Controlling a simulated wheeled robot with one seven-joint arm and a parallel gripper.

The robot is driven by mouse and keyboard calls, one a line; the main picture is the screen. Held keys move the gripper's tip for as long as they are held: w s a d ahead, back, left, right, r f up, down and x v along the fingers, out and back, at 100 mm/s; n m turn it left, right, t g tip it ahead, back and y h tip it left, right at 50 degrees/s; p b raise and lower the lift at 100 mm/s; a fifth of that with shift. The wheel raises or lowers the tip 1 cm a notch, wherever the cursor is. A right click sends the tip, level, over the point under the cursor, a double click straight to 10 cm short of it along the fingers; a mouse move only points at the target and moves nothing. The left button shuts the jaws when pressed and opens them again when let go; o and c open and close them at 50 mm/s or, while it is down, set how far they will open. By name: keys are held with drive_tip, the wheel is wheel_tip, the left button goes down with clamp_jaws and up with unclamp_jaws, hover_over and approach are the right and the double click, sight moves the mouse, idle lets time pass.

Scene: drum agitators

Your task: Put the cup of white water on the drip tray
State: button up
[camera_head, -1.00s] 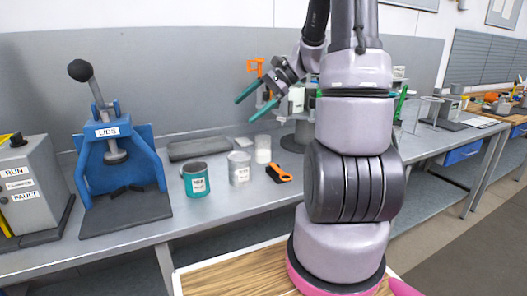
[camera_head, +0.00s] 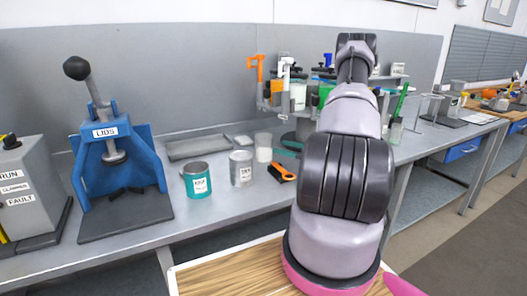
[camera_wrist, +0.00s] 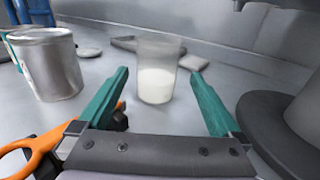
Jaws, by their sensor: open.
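The cup of white water (camera_head: 263,150) is a clear cup with white liquid in its lower part, standing upright on the grey bench. It also shows in the wrist view (camera_wrist: 157,85). A flat, rimmed grey tray (camera_head: 198,147), which looks like the drip tray, lies at the back of the bench, left of the cup, with nothing on it. My gripper (camera_wrist: 160,74) is open and empty, low over the bench, with its teal fingers pointing at the cup. The cup appears just ahead of the fingertips, not gripped. In the head view my arm hides most of the gripper.
A grey labelled can (camera_head: 241,169) and a teal labelled can (camera_head: 197,181) stand left of the cup. An orange-handled tool (camera_head: 282,173) lies in front. A small pale slab (camera_head: 243,140) lies behind. A blue lid press (camera_head: 118,160) stands left. A dark round base (camera_wrist: 280,115) is close right.

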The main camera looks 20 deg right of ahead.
sight(264, 144)
drive_tip(key=x, duration=0.3)
drive_tip(key=shift+w+a, duration=0.2)
drive_tip(key=x, duration=0.5)
drive_tip(key=shift+w+a+f, duration=0.15)
drive_tip(key=shift+w+a, duration=0.05)
drive_tip(key=shift+a, duration=0.05)
drive_tip(key=c, duration=1.4)
